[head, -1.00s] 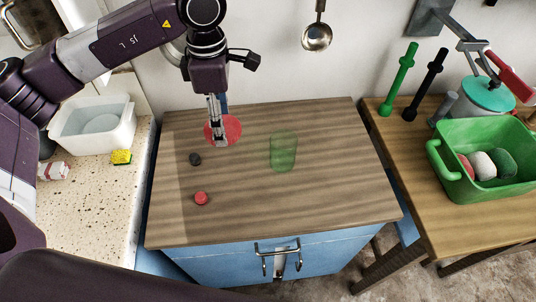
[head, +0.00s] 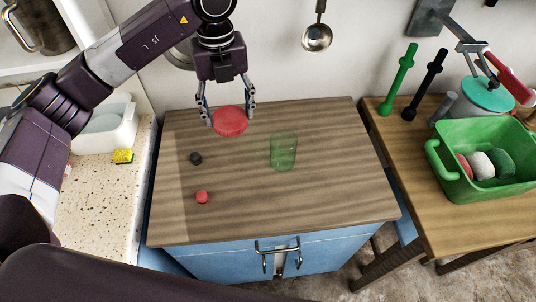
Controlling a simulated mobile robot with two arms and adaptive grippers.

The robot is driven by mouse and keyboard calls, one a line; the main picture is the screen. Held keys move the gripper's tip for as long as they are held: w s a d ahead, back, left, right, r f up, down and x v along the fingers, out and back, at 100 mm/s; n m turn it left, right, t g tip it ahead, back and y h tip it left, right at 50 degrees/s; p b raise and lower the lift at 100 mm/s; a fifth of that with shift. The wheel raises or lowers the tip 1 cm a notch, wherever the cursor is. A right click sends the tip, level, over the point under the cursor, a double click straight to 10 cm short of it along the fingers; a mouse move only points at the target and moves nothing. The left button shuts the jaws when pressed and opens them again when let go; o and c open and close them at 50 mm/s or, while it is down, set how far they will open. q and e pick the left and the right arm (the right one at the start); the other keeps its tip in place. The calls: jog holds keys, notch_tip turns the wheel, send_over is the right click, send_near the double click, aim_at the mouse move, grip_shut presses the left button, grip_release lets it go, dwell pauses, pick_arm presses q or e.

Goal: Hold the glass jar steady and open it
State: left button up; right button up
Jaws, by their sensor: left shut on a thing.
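The glass jar (head: 284,151) is green and see-through. It stands upright on the wooden cabinet top, with no lid on it. My left gripper (head: 229,112) is shut on a round red lid (head: 230,122), with one finger at each side of it. The lid is to the left of the jar and apart from it, towards the back of the cabinet top. I cannot tell exactly how high it is above the wood. My right gripper is not in view, and nothing holds the jar.
On the cabinet top (head: 330,195) lie a small dark round thing (head: 196,158) and a small red one (head: 202,197). A green tub (head: 485,190) stands on the right table. A white basin (head: 105,133) and yellow sponge (head: 122,156) are at left. A ladle (head: 317,37) hangs behind.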

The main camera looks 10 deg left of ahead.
pick_arm(q)
jog(key=n, duration=0.5)
jog(key=shift+w+n, duration=0.15)
jog(key=shift+n, duration=0.15)
jog(key=n, duration=0.5)
jog(key=shift+w+f, duration=0.1)
jog(key=shift+w, duration=0.1)
jog(key=shift+f+n, duration=0.25)
jog(key=shift+n, duration=0.05)
jog(key=p, duration=0.2)
send_over(239, 167)
notch_tip(239, 167, down, 14)
jog(key=shift+a+f, duration=0.1)
notch_tip(239, 167, down, 5)
jog(key=shift+r, duration=0.15)
jog(key=shift+f, duration=0.3)
